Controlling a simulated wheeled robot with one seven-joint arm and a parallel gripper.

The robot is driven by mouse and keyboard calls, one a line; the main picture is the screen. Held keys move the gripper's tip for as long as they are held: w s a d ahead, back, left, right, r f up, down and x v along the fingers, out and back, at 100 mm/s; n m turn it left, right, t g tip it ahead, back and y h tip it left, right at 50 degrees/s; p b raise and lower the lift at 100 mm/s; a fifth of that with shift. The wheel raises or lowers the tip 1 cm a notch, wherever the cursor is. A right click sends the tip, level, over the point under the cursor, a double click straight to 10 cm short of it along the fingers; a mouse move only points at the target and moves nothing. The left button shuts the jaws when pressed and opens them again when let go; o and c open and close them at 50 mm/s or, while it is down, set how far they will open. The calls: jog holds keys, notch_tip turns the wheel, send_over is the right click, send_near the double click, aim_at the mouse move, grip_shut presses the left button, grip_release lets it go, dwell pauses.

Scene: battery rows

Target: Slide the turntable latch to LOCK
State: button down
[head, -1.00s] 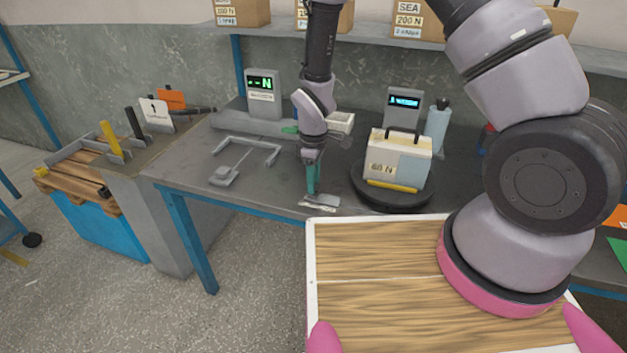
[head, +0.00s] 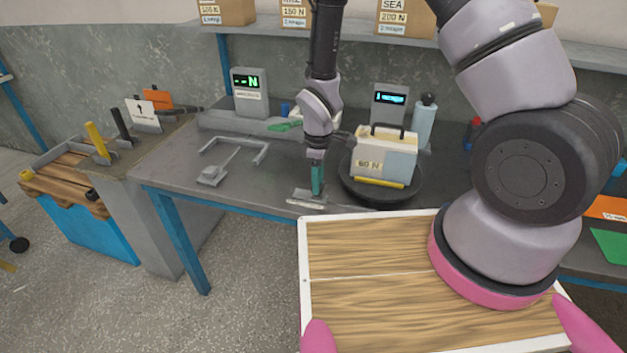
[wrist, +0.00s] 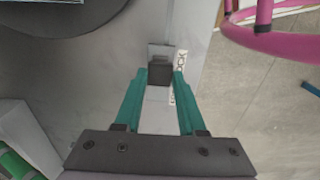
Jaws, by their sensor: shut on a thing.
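My gripper (head: 317,193) points down at the table's front edge, beside the turntable. In the wrist view its two teal fingers (wrist: 160,90) are shut on the dark latch knob (wrist: 160,73). Printed lettering ending in "OCK" (wrist: 181,62) lies right by the knob, partly hidden by a finger. The pale latch plate (head: 300,198) shows at the fingertips in the head view. The dark round turntable (head: 355,190) is just right of my gripper and carries a cream and blue-grey battery (head: 385,155) marked "60 N". The exact latch position is hard to tell.
A grey display (head: 250,92) and a second display (head: 389,103) stand at the back of the table, with a bottle (head: 424,122) beside the second. A grey bracket frame (head: 235,150) lies left. A wooden tray with a white rim (head: 303,265) is in front.

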jog(key=shift+c, duration=2.4)
grip_release()
jog(key=shift+d, duration=0.25)
notch_tip(320, 180, up, 11)
jog(key=shift+f, duration=0.1)
